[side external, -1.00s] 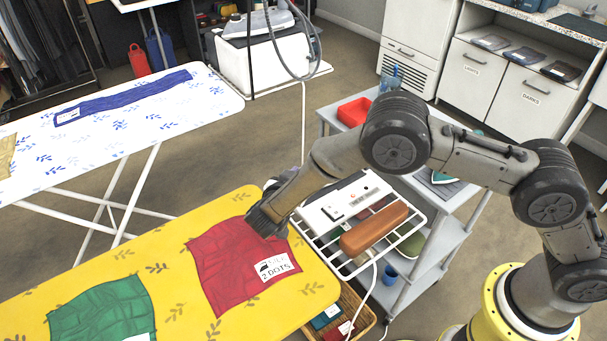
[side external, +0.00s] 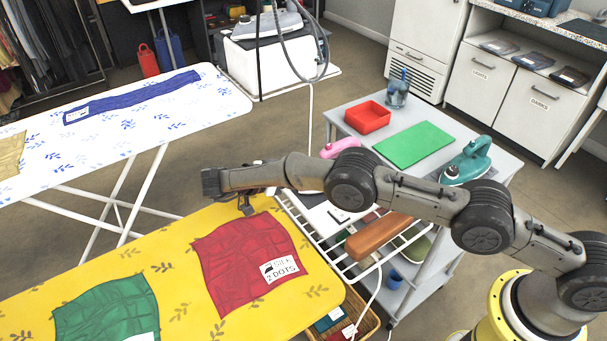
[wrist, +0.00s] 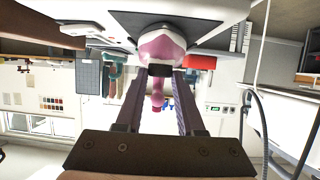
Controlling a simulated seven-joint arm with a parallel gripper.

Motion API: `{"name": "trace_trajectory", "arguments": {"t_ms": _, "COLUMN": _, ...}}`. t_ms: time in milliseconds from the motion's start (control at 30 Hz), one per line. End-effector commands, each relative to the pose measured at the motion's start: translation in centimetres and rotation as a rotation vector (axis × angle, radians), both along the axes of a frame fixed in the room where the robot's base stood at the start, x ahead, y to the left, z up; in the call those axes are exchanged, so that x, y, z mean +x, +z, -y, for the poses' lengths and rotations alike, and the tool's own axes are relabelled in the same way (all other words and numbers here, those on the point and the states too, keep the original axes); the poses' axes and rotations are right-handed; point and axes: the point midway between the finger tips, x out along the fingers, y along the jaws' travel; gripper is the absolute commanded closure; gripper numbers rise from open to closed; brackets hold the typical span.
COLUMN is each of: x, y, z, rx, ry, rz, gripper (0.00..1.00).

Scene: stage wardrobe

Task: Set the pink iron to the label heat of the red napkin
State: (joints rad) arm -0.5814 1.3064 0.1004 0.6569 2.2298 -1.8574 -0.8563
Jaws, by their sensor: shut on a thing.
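The pink iron (side external: 340,148) stands on the grey cart, partly hidden behind my arm in the side view. In the wrist view, which looks upside down, its pink body (wrist: 160,47) is straight ahead, with a pink part between my fingers. My gripper (wrist: 163,76) is shut on part of the iron; which part I cannot tell, and the side view hides the fingertips. The red napkin (side external: 240,262) lies on the yellow ironing board. Its white label (side external: 280,269) seems to read "SILK" and "2 DOTS", with a small dark iron mark.
A teal iron (side external: 467,163), a green mat (side external: 414,145) and a red tray (side external: 367,117) share the cart. A green napkin (side external: 107,308) lies on the yellow board (side external: 180,240).

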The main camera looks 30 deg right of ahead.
Motion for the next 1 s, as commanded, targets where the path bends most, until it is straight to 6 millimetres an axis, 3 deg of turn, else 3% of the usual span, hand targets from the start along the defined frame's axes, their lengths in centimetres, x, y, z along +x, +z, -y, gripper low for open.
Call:
{"name": "trace_trajectory", "arguments": {"t_ms": 567, "x": 0.10, "y": 0.25, "z": 0.02, "rx": -0.003, "ry": -0.024, "rz": 0.005, "gripper": 1.00}}
{"name": "trace_trajectory", "arguments": {"t_ms": 600, "x": 0.11, "y": 0.25, "z": 0.02, "rx": -0.003, "ry": -0.024, "rz": 0.005, "gripper": 0.55}}
{"name": "trace_trajectory", "arguments": {"t_ms": 733, "x": 0.10, "y": 0.19, "z": 0.01, "rx": -0.002, "ry": -0.023, "rz": 0.004, "gripper": 0.32}}
{"name": "trace_trajectory", "arguments": {"t_ms": 1000, "x": 0.08, "y": 0.12, "z": 0.01, "rx": -0.001, "ry": -0.023, "rz": 0.002, "gripper": 0.32}}
